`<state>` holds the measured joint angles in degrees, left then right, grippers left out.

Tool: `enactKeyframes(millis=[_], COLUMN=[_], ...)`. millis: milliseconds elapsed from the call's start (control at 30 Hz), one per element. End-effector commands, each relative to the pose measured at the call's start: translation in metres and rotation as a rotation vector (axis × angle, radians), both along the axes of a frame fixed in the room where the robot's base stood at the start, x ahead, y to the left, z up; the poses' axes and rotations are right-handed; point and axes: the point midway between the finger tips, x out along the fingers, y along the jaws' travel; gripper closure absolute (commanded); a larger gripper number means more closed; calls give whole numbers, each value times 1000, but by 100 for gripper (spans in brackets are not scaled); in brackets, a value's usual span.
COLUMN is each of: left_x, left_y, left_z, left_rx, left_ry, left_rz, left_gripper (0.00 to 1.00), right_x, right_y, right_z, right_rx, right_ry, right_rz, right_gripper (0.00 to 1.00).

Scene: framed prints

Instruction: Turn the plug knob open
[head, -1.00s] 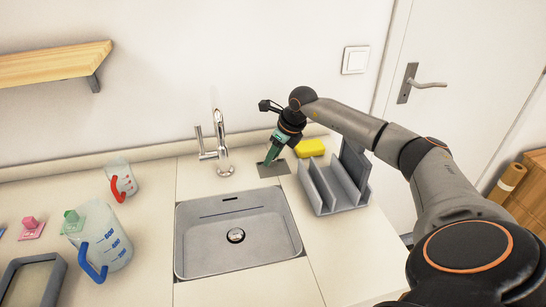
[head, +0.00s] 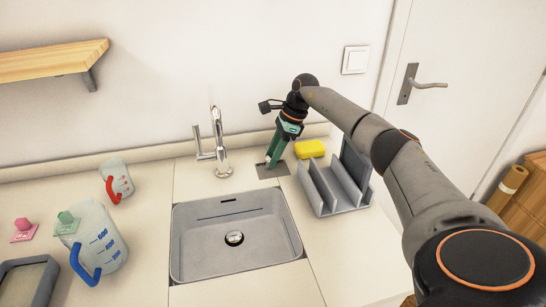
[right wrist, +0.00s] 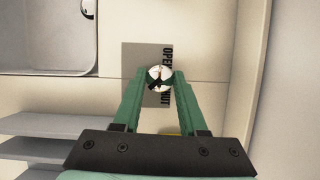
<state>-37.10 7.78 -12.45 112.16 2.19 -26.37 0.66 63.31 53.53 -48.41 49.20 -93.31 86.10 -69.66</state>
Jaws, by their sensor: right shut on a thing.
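The plug knob (right wrist: 160,77) is a small round white and metal knob with a dark pointer. It stands on a grey plate (right wrist: 134,58) marked with "OPEN" and a partly hidden second word. In the head view the plate (head: 280,171) lies on the counter behind the sink's right corner. My right gripper (head: 269,165) points down at it; in the right wrist view its green fingers (right wrist: 160,80) are shut on the knob, one on each side. The drain plug (head: 234,238) is a round metal disc in the sink (head: 200,255). My left gripper is out of view.
A grey rack (head: 325,195) and a yellow sponge (head: 310,149) stand close to the right of the knob. The faucet (head: 220,150) stands to its left. Jugs (head: 118,180) are farther left. The counter front right of the sink is clear.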

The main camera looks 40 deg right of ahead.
Motion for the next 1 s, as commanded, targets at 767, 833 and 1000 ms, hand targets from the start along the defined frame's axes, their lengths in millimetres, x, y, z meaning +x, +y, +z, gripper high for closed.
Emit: enactKeyframes(millis=[767,833,1000], left_x=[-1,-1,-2], left_y=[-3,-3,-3], left_z=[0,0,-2], left_rx=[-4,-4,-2], left_ry=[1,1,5], left_rz=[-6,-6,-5], left_gripper=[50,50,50], right_x=[0,0,0], right_y=[-1,-1,-1], right_z=[0,0,0], right_rx=[-3,-3,-2], right_ry=[-1,-1,-1], right_rz=[58,57,57], right_gripper=[47,39,29])
